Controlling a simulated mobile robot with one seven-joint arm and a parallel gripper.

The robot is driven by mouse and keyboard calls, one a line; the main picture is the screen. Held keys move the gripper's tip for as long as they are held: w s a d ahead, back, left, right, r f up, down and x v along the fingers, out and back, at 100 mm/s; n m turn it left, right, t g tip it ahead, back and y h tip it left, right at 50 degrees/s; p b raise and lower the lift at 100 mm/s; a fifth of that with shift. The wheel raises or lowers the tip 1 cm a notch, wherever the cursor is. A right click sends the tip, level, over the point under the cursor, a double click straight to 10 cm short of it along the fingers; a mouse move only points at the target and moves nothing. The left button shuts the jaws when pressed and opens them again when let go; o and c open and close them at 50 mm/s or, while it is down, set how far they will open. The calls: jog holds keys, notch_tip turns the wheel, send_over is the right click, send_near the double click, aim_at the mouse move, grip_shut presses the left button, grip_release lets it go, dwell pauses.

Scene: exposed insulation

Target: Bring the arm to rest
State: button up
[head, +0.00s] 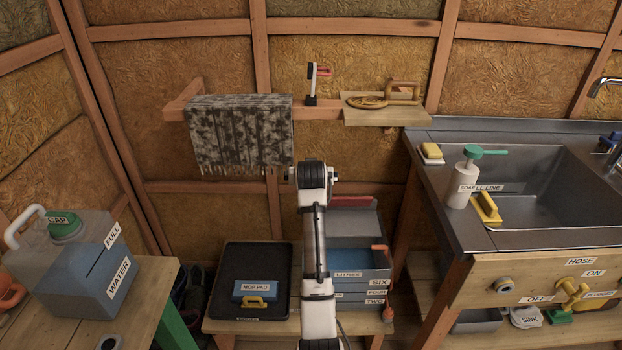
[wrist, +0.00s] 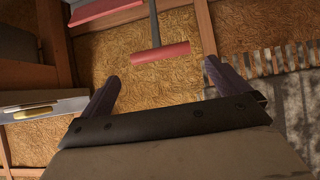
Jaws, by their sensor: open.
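My arm (head: 316,240) stands up in the middle of the head view, raised in front of the insulated wall. Its top joint is just right of and below the towel's lower right corner. My gripper's fingers cannot be made out in the head view. In the wrist view my gripper (wrist: 159,84) shows two dark fingers spread wide apart, with nothing between them. Beyond the fingers are bare insulation and a red bar (wrist: 161,52) on a grey stem. Nothing is seen touching the fingers.
A fringed towel (head: 240,132) hangs on a wooden rail left of the arm. A small wall shelf (head: 385,115) is at the upper right. The sink counter (head: 438,190) is right, a water jug (head: 70,270) left.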

jog(key=shift+v, duration=0.8)
